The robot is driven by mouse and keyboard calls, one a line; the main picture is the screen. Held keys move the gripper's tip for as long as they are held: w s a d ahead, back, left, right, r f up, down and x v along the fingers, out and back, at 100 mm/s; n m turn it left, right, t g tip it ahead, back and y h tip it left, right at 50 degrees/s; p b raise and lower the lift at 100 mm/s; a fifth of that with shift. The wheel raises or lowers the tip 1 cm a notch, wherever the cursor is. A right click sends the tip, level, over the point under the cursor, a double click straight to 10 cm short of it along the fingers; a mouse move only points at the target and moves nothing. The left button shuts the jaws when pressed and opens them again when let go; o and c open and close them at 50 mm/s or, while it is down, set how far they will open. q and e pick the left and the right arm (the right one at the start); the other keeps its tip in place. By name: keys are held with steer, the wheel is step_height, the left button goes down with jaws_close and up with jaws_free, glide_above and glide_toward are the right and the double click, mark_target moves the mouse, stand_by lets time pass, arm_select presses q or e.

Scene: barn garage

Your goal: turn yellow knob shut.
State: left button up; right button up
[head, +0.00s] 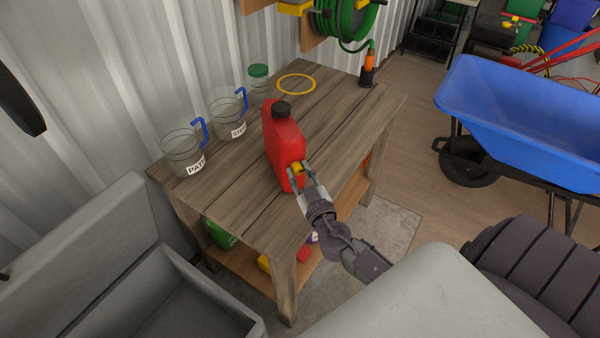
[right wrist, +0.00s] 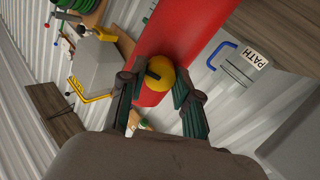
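A red fuel can (head: 281,138) with a black cap stands upright on the wooden workbench. The yellow knob (head: 297,168) sits low on the side of the can facing me. It also shows in the right wrist view (right wrist: 160,75), with a dark bar across its face. My right gripper (head: 299,168) is at the knob, one finger on each side. In the right wrist view its fingertips (right wrist: 160,76) close in on the knob's edges and appear to touch it. My left gripper is not in view.
On the workbench (head: 230,180) stand two glass jugs (head: 182,152) (head: 228,115) with blue handles, a green-lidded jar (head: 259,82), a yellow ring (head: 296,84) and an orange-and-black nozzle (head: 368,70). A blue wheelbarrow (head: 510,105) is at the right. A grey bin (head: 170,290) is at lower left.

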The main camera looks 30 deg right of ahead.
jaws_close()
steer(key=shift+n, duration=0.3)
steer(key=n+b, duration=0.1)
steer(key=n, duration=0.1)
steer(key=shift+f+n+b, duration=0.1)
steer(key=shift+n+b, duration=0.2)
steer(key=n, duration=0.3)
steer(key=shift+n+b, duration=0.3)
steer(key=shift+b, duration=0.1)
steer(key=n, duration=1.1)
